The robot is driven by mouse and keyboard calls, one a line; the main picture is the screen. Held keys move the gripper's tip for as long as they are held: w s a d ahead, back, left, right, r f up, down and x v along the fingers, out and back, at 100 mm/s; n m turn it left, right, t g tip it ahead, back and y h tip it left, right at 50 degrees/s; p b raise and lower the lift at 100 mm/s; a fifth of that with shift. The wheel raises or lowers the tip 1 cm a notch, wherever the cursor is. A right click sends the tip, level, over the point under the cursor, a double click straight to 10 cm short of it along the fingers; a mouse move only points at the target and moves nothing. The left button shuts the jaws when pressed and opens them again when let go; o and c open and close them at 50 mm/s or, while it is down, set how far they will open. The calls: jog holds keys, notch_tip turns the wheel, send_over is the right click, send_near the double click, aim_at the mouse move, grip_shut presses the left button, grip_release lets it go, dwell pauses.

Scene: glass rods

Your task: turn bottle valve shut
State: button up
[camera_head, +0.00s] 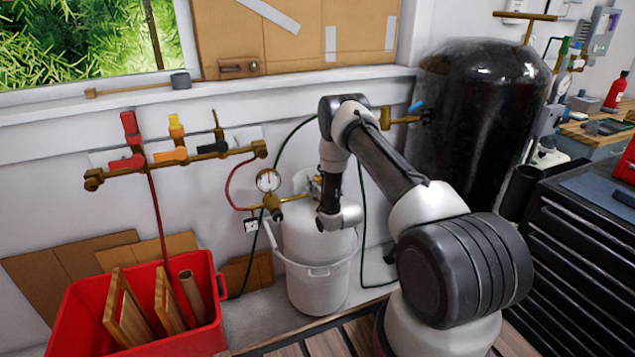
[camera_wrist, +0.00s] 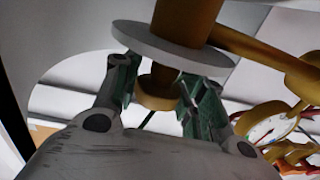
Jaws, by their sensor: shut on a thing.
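The white gas bottle (camera_head: 316,236) stands by the wall inside a white bucket (camera_head: 318,284). Brass fittings of the bottle valve show at its top, partly hidden behind my arm. In the wrist view, the valve appears as a pale round disc (camera_wrist: 165,43) on a brass stem (camera_wrist: 187,22), with a brass ring (camera_wrist: 157,98) beyond. My gripper (camera_wrist: 160,88) has one greenish finger on each side of the valve, with the fingertips at the disc. It is shut on the valve.
A pressure gauge (camera_head: 268,180) and brass pipe sit left of the bottle. A red crate (camera_head: 206,334) with wooden pieces stands at lower left. A black tank (camera_head: 478,115) and black drawer cabinet (camera_head: 577,255) are at right. Green hoses run near the bottle.

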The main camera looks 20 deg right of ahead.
aim_at(318, 177)
jog(key=m+g+h, duration=0.1)
jog(key=m+h, duration=0.2)
jog(key=h, duration=0.2)
jog(key=m+g+h, duration=0.1)
jog(key=m+h, duration=0.2)
jog(key=h, duration=0.1)
jog(key=shift+a+h, duration=0.1)
jog(key=shift+h, duration=0.3)
jog(key=m+g+h, duration=0.5)
jog(key=shift+m+h, duration=0.3)
jog(key=shift+h, duration=0.1)
jog(key=shift+g, duration=0.6)
jog(key=o, duration=1)
jog(key=shift+o, duration=0.2)
jog(key=shift+r, duration=0.1)
notch_tip(318, 177, up, 10)
jog(key=shift+f, duration=0.1)
jog(key=shift+d, duration=0.2)
